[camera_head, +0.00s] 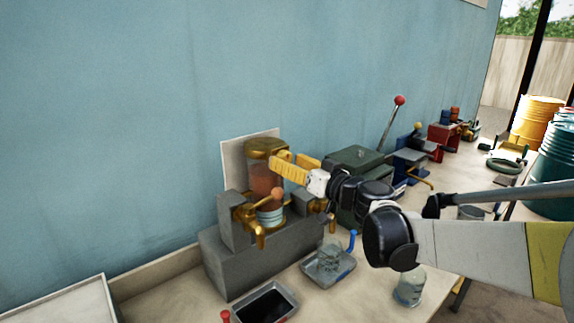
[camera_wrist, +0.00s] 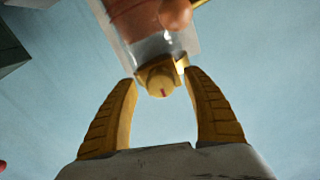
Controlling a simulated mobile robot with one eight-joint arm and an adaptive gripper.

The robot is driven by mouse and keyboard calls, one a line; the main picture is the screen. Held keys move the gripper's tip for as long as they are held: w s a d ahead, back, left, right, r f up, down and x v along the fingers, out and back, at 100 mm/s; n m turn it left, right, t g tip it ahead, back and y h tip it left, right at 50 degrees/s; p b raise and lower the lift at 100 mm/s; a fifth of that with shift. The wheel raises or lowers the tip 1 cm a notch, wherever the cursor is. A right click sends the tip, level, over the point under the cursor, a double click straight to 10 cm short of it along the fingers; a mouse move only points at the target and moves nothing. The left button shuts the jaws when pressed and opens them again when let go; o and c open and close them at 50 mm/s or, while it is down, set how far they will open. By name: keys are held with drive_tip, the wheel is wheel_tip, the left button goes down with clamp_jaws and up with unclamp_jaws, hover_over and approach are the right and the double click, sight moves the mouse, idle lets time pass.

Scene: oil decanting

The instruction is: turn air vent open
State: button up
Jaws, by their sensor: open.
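The air vent appears to be the small brass knob (camera_wrist: 158,78) with a red mark, at the gold-capped end of the clear vessel (camera_wrist: 135,20) in the wrist view. My gripper (camera_head: 279,163) has yellow fingers, which are open on either side of the knob near their tips. I cannot tell whether they touch it. In the head view the vessel (camera_head: 262,180) holds orange-brown liquid and stands upright on a grey stand (camera_head: 225,262) against the wall. My fingers reach its gold cap (camera_head: 266,147) from the right and hide the vent there.
A copper-coloured ball (camera_head: 277,194) sits in front of the vessel, between brass taps. A tray of dark liquid (camera_head: 266,302) and a grey tray with a glass beaker (camera_head: 331,256) lie in front. A green box (camera_head: 357,160) and a red-knobbed lever (camera_head: 399,100) stand to the right.

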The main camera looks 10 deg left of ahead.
drive_tip(key=shift+w+a, duration=0.35)
drive_tip(key=shift+a, duration=0.05)
drive_tip(key=shift+c, duration=0.5)
drive_tip(key=c, duration=1.1)
drive_tip(key=shift+r+m, duration=0.1)
drive_tip(key=shift+m, duration=0.3)
drive_tip(key=m+p, duration=0.1)
drive_tip(key=m, duration=0.2)
drive_tip(key=shift+s+m, duration=0.1)
drive_tip(key=shift+m, duration=0.2)
drive_tip(key=m+p, duration=0.1)
drive_tip(key=m, duration=0.8)
drive_tip(key=shift+r+p, duration=0.1)
drive_tip(key=shift+p, duration=0.25)
drive_tip(key=shift+m, duration=2.3)
